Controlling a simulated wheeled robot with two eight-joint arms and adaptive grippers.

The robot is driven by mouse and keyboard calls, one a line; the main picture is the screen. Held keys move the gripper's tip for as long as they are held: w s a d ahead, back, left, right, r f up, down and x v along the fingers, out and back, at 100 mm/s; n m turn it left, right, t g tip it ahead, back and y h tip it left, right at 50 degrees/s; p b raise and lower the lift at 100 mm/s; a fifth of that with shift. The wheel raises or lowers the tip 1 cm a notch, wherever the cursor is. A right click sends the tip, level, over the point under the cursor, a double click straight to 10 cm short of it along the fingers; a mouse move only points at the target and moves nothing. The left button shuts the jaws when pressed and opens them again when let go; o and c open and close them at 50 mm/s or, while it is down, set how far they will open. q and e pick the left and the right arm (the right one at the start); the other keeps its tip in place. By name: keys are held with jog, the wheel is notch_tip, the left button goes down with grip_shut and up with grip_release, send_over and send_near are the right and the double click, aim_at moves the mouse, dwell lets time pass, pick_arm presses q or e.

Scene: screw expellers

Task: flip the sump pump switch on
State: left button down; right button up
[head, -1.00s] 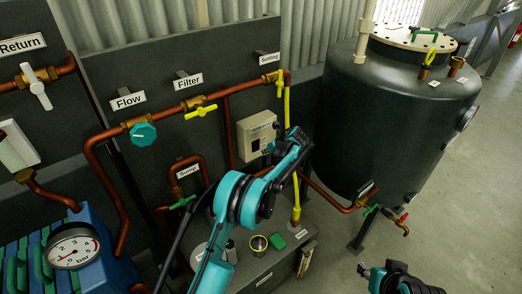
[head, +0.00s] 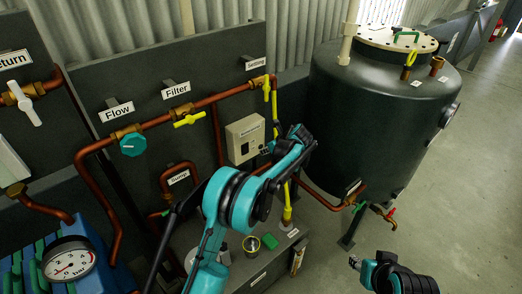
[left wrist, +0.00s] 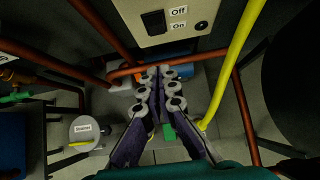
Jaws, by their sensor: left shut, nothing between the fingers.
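The switch box (head: 245,138) is a pale box on the dark panel, right of the filter valve. It also shows at the top of the left wrist view (left wrist: 138,37), with "Off" above "On", a dark switch (left wrist: 154,22) and a round dark button. The switch's position is unclear. My left gripper (left wrist: 161,72) is shut and empty, its fingertips just below the box in that view; contact is not visible. In the head view, my left gripper (head: 266,149) is at the box's lower right, partly hidden by my arm. My right gripper (head: 355,262) is low right, far from the box; its jaws are unclear.
A yellow pipe (left wrist: 238,60) runs close to the right of my left gripper. Copper pipes (head: 218,135) surround the box. A large dark tank (head: 375,115) stands to the right. A bench (head: 270,265) lies below. Open floor lies at right.

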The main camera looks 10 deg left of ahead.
pick_arm(q)
jog(key=shift+d+f, duration=0.15)
jog(key=shift+f, duration=0.15)
jog(key=b, duration=0.4)
send_near(249, 152)
jog(key=shift+w+a+f, duration=0.2)
jog(key=shift+a+f, duration=0.5)
jog(key=shift+f, duration=0.1)
jog(key=shift+w+a+f, duration=0.2)
jog(key=shift+a+f, duration=0.5)
jog(key=shift+f, duration=0.1)
jog(key=shift+w+a+f, duration=0.15)
jog(key=shift+a+f, duration=0.55)
jog(key=shift+f, duration=0.05)
